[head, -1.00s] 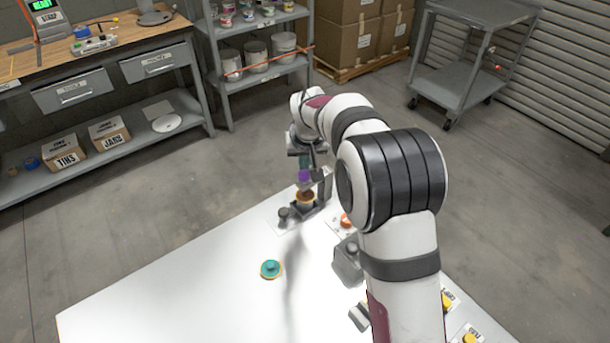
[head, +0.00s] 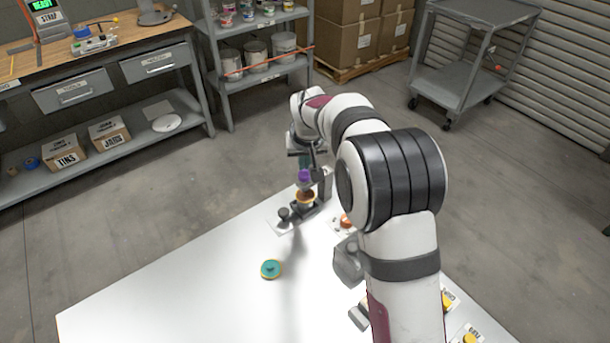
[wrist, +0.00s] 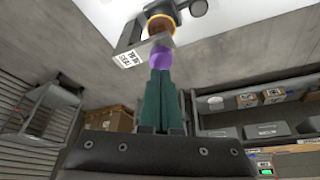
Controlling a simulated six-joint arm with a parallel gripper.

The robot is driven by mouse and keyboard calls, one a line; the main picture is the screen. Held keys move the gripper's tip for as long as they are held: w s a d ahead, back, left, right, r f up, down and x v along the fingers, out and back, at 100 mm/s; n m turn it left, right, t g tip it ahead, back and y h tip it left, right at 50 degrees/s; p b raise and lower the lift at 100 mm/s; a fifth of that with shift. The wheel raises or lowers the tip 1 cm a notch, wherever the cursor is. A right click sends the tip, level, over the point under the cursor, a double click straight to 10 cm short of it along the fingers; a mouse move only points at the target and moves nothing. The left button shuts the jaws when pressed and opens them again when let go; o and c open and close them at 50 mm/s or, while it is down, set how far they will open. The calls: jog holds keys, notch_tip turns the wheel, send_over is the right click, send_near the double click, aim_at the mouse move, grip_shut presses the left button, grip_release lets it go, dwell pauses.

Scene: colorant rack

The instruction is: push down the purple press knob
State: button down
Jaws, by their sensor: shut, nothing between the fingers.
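The purple press knob (head: 304,176) stands on a dark press near the far corner of the white table. It also shows in the wrist view (wrist: 160,58), just beyond my fingertips. My gripper (wrist: 159,74) has green fingers that are shut with nothing between them. In the head view my gripper (head: 304,163) points down directly above the knob. The tips look to be on or very close to the knob's top; I cannot tell if they touch. Below the knob is an amber, orange-rimmed cup (head: 305,197). A white label (wrist: 130,60) shows beside the knob.
A small dark knob (head: 284,214) stands beside the press. A teal round lid (head: 271,269) lies on the white table (head: 200,300). An orange knob (head: 345,220) and a grey block (head: 347,262) are partly behind my arm. The table's left part is clear.

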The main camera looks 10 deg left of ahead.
jog(key=shift+f, duration=0.15)
jog(key=shift+f, duration=0.95)
jog(key=shift+r, duration=1)
notch_tip(320, 180, up, 4)
jog(key=shift+f, duration=0.2)
jog(key=shift+r, duration=0.25)
